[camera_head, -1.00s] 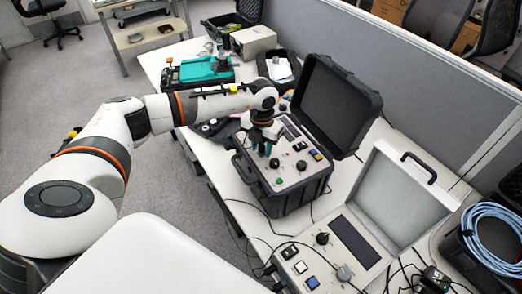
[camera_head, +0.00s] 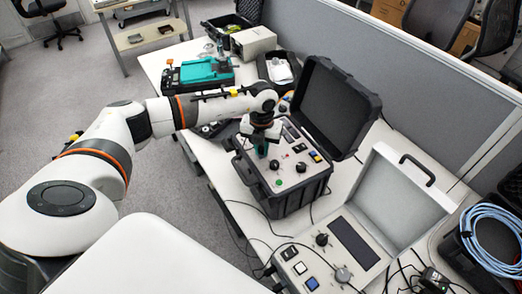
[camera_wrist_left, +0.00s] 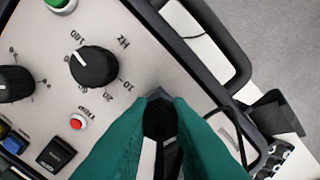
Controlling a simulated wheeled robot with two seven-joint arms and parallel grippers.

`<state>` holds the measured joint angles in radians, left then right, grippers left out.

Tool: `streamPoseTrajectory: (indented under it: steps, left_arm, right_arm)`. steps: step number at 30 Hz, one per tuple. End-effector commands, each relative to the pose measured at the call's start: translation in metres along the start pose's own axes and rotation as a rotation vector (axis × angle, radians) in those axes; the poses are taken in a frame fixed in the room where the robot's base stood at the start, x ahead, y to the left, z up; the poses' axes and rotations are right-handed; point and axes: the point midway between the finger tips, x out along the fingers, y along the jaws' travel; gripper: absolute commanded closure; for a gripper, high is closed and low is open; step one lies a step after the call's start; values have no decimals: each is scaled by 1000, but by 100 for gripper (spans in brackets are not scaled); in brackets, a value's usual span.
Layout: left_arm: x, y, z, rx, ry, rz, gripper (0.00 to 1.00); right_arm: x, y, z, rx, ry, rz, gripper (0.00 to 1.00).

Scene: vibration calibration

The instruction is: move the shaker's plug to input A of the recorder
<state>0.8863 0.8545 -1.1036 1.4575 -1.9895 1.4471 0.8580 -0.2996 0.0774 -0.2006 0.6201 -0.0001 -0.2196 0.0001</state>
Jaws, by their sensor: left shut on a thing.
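My left gripper (camera_head: 262,150) is over the near left part of the panel of a black case with a raised lid. In the left wrist view its teal fingers (camera_wrist_left: 160,130) are shut on a small dark thing (camera_wrist_left: 160,97), mostly hidden between them; I cannot tell for sure that it is the shaker's plug. The case's panel (camera_wrist_left: 135,75) carries a Hz knob (camera_wrist_left: 95,66), a red button and a green button. A grey open case (camera_head: 375,240) with a dark screen stands at the front right; I cannot read its input labels. My right gripper is not in view.
The black lid (camera_head: 340,110) stands up behind the panel. Thin dark cables (camera_head: 235,220) run along the table's front edge. A blue cable coil (camera_head: 495,240) is at the right. A teal device (camera_head: 200,72) stands at the back left. A grey partition (camera_head: 420,90) borders the table.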

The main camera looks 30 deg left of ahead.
Motion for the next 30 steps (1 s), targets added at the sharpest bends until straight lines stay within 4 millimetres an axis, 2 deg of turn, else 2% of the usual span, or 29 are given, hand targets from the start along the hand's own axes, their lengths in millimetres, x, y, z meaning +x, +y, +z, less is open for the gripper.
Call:
streamPoseTrajectory:
  steps: [6, 17, 30]
  left_arm:
    - [0, 0, 0, -76, -1, -1, 100]
    - [0, 0, 0, -100, -1, -1, 100]
    - [-1, 0, 0, -337, -1, 0, 100]
  right_arm:
    - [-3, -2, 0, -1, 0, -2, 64]
    - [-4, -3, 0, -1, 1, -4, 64]
    - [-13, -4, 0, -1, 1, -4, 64]
